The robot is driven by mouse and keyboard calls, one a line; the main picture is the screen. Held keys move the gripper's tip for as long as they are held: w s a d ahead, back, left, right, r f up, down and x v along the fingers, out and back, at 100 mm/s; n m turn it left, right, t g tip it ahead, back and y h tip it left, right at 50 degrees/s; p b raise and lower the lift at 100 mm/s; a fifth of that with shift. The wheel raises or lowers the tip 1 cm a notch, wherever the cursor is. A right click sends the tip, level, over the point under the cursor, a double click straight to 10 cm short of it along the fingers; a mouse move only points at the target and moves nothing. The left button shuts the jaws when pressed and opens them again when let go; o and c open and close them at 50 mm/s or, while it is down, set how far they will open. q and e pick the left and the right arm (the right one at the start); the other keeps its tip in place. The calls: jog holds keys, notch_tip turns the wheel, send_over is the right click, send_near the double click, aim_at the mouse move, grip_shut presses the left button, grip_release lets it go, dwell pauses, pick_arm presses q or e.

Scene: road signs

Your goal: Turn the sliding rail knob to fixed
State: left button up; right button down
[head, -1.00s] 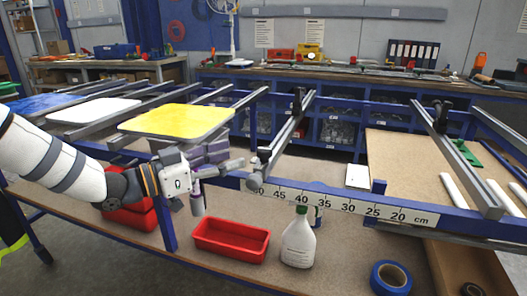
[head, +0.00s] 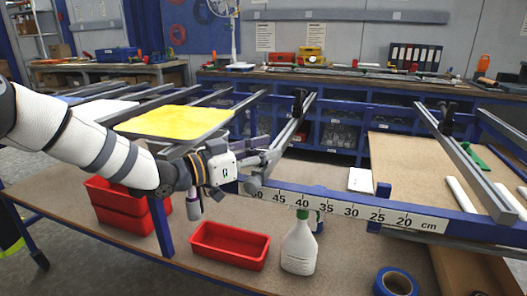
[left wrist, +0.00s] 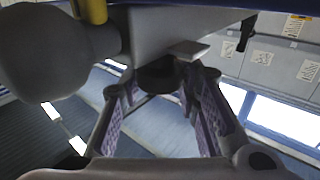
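The sliding rail (head: 284,142) runs from the back to the numbered front rail. A grey rounded knob (head: 252,186) sits at its front end, just below my left gripper (head: 264,156). The gripper reaches in from the left with its fingers apart, pointing right at the rail's front end. In the left wrist view the two open fingers (left wrist: 168,88) stand on either side of a dark round part (left wrist: 158,76) under a grey block. A large grey rounded part (left wrist: 55,58) fills the upper left there. I cannot tell if the fingers touch anything. My right gripper is not in view.
A scale strip (head: 345,208) marked in cm runs along the front rail. A yellow sign (head: 175,122) lies on rails to the left. A red bin (head: 230,245), a spray bottle (head: 299,243) and blue tape (head: 395,282) are on the shelf below.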

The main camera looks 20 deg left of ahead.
pick_arm(q)
jog(key=shift+w+f+m+g+h, duration=0.1)
jog(key=shift+f+m+g+h, duration=0.1)
jog(key=shift+m+g+h, duration=0.1)
jog(key=shift+m+g+h+b, duration=0.4)
jog(key=shift+g+h+b, duration=0.05)
jog(key=shift+g+h, duration=0.05)
jog(key=shift+r, duration=0.15)
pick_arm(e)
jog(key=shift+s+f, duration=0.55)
pick_arm(q)
jog(key=o, duration=1.1)
jog(key=shift+o, duration=0.2)
jog(key=v, duration=1.2)
